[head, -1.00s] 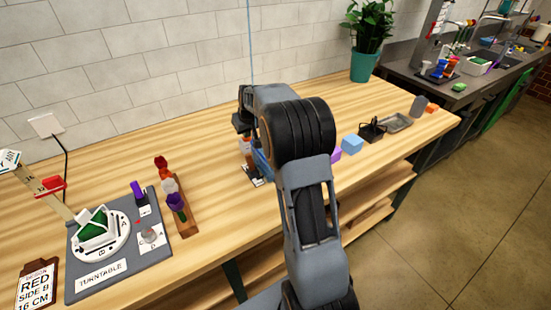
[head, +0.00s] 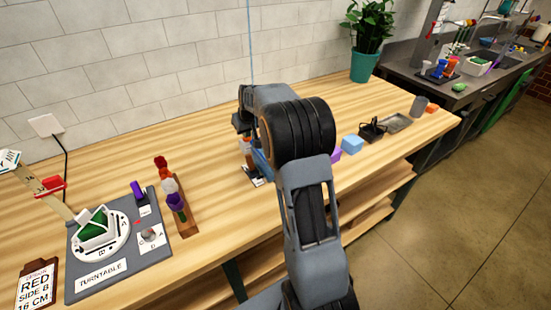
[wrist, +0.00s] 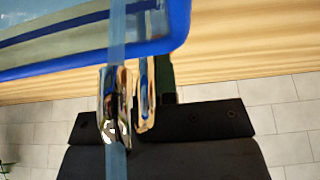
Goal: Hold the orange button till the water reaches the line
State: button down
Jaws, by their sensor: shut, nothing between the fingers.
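My gripper (wrist: 131,85) shows in the wrist view with its two shiny fingers close together and nothing held. A clear, blue-rimmed vessel (wrist: 182,22) fills the top left, beyond the fingertips. A pale blue see-through strip runs upright across the left finger; I cannot tell if it is water or a tube. In the head view a thin blue line (head: 249,45) comes down from above to my wrist. A blue part (head: 262,160) shows beside my arm, above a small black-and-white base (head: 254,181). I cannot make out the orange button or the fill line. My arm hides much there.
A turntable board (head: 150,205) with a green-and-white piece and a flower rack (head: 183,218) stand on the wooden bench at left. A potted plant (head: 365,65) stands behind.

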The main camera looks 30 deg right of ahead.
jog(key=shift+s+f, duration=0.2)
jog(key=shift+f, duration=0.2)
notch_tip(320, 180, up, 5)
jog(key=p, duration=0.3)
jog(key=shift+f, duration=0.3)
jog(key=shift+s+a+r, duration=0.15)
jog(key=shift+a+r, duration=0.1)
jog(key=shift+r, duration=0.1)
jog(key=s+a+r, duration=0.3)
jog(key=s+a, duration=0.1)
jog(key=s, duration=0.3)
jog(key=s+a+r, duration=0.3)
jog(key=s+a, duration=0.1)
jog(key=s, duration=0.4)
jog(key=s+a+f, duration=0.1)
jog(key=s+a, duration=0.1)
jog(key=s, duration=0.5)
jog(key=s+a+f, duration=0.2)
jog(key=s, duration=0.5)
jog(key=shift+s+f+g, duration=0.15)
jog(key=shift+s+g, duration=0.15)
jog(key=shift+g, duration=0.1)
